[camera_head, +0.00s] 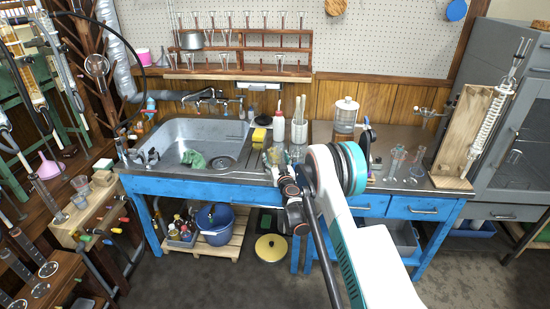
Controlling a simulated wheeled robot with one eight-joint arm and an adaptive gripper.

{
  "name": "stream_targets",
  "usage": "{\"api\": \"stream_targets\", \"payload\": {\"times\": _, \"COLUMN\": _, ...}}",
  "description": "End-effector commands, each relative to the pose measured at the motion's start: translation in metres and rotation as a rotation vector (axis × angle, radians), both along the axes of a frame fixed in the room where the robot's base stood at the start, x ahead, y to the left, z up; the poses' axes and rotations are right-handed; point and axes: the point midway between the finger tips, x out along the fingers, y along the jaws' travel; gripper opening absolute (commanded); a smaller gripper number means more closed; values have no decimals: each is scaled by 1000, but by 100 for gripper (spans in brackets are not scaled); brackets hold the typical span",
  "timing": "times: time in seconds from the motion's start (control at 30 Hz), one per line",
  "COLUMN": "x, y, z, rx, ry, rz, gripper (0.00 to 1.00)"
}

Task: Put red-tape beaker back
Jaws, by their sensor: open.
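I cannot pick out a beaker with red tape; the glassware is too small to show tape colours. Clear glass vessels (397,160) stand on the right part of the counter (400,135). More glass stands by the sink's right edge, partly covered by my arm. A shelf rack (240,40) on the back wall holds several upside-down or stemmed glass pieces. My arm rises from the lower right and reaches over the counter's front middle. I cannot make out my gripper's fingers; the arm's joints hide that area.
A steel sink (172,135) with a green cloth (193,158) is at the left. Squeeze bottles (299,122) and a lidded jar (346,115) stand behind my arm. A wooden stand with a coiled condenser (490,125) is at the right. A blue bucket (214,223) sits below.

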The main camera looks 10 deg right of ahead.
Motion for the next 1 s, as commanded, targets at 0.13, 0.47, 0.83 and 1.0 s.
{"api": "stream_targets", "payload": {"times": 0.13, "x": -30, "y": -1, "z": 3, "rx": 0, "ry": 0, "rz": 0, "gripper": 70}}
{"api": "stream_targets", "payload": {"times": 0.47, "x": -88, "y": -3, "z": -2, "rx": 0, "ry": 0, "rz": 0, "gripper": 70}}
{"api": "stream_targets", "payload": {"times": 0.83, "x": -100, "y": -13, "z": 41, "rx": 0, "ry": 0, "rz": -43, "gripper": 70}}
{"api": "stream_targets", "payload": {"times": 1.0, "x": -103, "y": -32, "z": 108, "rx": 2, "ry": 17, "rz": -123, "gripper": 70}}
